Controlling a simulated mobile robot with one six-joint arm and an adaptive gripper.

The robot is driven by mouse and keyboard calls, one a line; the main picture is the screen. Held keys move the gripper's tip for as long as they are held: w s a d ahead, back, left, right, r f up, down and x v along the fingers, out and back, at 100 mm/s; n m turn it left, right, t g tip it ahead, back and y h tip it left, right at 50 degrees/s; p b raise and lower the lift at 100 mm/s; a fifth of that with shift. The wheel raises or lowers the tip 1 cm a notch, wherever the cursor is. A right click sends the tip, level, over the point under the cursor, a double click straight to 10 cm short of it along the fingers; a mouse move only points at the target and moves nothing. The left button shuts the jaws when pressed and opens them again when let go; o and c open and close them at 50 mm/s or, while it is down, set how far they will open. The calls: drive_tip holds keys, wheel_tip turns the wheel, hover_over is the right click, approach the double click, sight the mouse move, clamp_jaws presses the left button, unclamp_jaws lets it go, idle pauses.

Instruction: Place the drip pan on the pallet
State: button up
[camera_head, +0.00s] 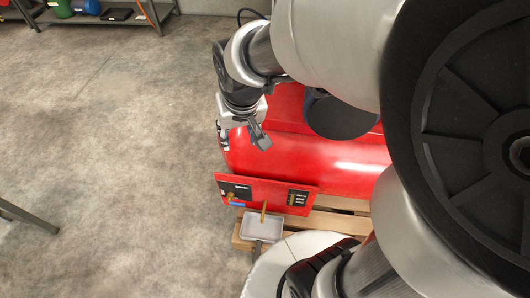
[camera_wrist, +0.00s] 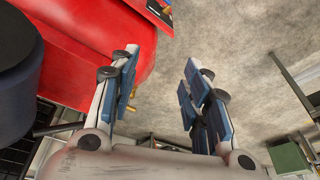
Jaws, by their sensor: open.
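The drip pan (camera_head: 262,225) looks like a shallow light-grey rectangular tray. In the head view it is below the red machine's front panel, at the left end of the wooden pallet (camera_head: 340,222). I cannot tell whether it rests on the pallet or just over its edge. My gripper (camera_head: 243,139) is above and left of the panel, beside the red machine, well apart from the pan. In the wrist view my gripper (camera_wrist: 162,65) has its two fingers spread with nothing between them. I cannot make out the pan in the wrist view.
The red machine (camera_head: 305,160) stands on the pallet, with a brass fitting (camera_head: 264,207) just above the pan. My arm hides much of the right side. A shelf (camera_head: 95,18) with several items stands at the back left. The concrete floor (camera_head: 110,150) on the left is clear.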

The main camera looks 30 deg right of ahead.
drive_tip(key=s+r+n, duration=0.1)
drive_tip(key=s+r, duration=0.2)
drive_tip(key=s, duration=0.4)
drive_tip(key=s+r+n+t, duration=0.1)
drive_tip(key=s+r, duration=0.3)
drive_tip(key=s, duration=0.4)
drive_tip(key=shift+s+r, duration=0.15)
drive_tip(key=shift+s, duration=0.1)
